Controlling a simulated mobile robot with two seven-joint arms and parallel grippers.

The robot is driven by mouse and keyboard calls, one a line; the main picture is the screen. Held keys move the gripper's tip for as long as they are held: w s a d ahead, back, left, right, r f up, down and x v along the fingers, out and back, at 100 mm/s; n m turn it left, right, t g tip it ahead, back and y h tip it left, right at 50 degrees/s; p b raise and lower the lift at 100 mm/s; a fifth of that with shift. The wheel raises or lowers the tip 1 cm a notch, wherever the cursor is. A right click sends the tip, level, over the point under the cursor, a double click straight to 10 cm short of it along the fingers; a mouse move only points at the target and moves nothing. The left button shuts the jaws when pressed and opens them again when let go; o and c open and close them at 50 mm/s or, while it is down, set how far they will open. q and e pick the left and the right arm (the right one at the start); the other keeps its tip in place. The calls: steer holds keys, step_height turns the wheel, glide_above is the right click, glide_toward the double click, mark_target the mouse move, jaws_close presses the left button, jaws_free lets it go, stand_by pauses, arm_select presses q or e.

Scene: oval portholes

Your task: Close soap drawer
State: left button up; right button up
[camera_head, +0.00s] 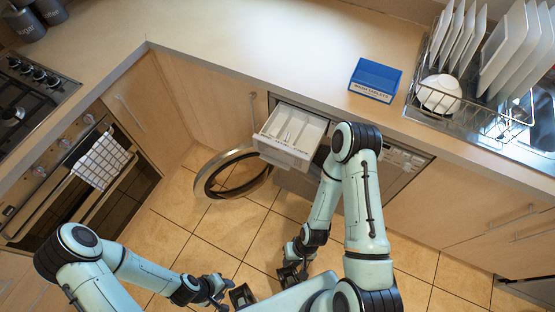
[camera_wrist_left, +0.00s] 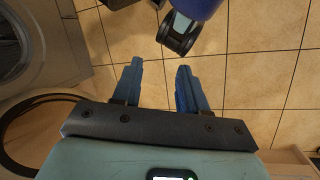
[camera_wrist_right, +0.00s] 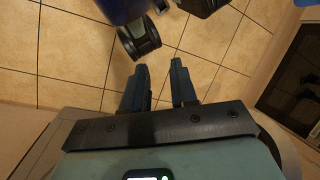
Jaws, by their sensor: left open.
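The soap drawer (camera_head: 290,133) is a white, compartmented tray pulled out from the upper left of the washing machine (camera_head: 400,165), under the counter. My right arm passes in front of the machine and hides part of its front. My left gripper (camera_head: 217,290) is low in the head view, away from the drawer. In the left wrist view its blue fingers (camera_wrist_left: 158,85) are apart with nothing between them. My right gripper (camera_head: 297,250) is low, below the drawer and apart from it. In the right wrist view its fingers (camera_wrist_right: 160,82) are apart and empty.
The round washing machine door (camera_head: 233,172) stands open below and left of the drawer. A blue box (camera_head: 375,80) and a dish rack (camera_head: 455,105) stand on the counter (camera_head: 260,50). An oven with a towel (camera_head: 102,162) is at left. The tiled floor (camera_head: 165,235) between is clear.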

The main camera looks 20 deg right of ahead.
steer(key=s+a+n+g, duration=0.1)
steer(key=a+n, duration=0.1)
steer(key=s+a+f+n+g+b, duration=0.1)
steer(key=s+a+n+g, duration=0.1)
steer(key=shift+f+n, duration=0.1)
steer(key=shift+n, duration=0.3)
jaws_close()
steer(key=s+d+f+n+g+h+b, duration=0.1)
steer(key=s+d+n+g+h+b, duration=0.25)
steer(key=n+h, duration=0.55)
steer(key=n+t+h+b, duration=0.5)
steer(key=n+t+h, duration=0.4)
steer(key=n+t, duration=0.85)
glide_toward(274, 165)
steer(key=shift+m+t, duration=0.85)
steer(key=shift+t, duration=0.05)
steer(key=x, duration=0.4)
steer(key=f+x, duration=0.1)
steer(key=x, duration=0.1)
steer(key=shift+d, duration=0.55)
